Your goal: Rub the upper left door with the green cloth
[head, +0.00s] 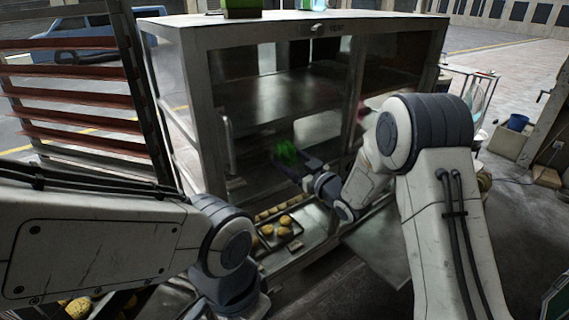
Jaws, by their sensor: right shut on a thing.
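The upper left door (255,95) is a glass panel in a metal frame on the front of the steel cabinet. It looks closed, with a vertical handle (227,142) near its left edge. The green cloth (286,152) is in front of the door's lower right part. My right gripper (289,160) is shut on the cloth. I cannot tell whether the cloth touches the glass. My left arm comes in at the lower left, and its gripper is out of sight.
Below the doors, trays (282,228) hold several yellow buns. A rack with reddish shelves (75,97) stands close on the left. A green object (242,8) stands on the cabinet top.

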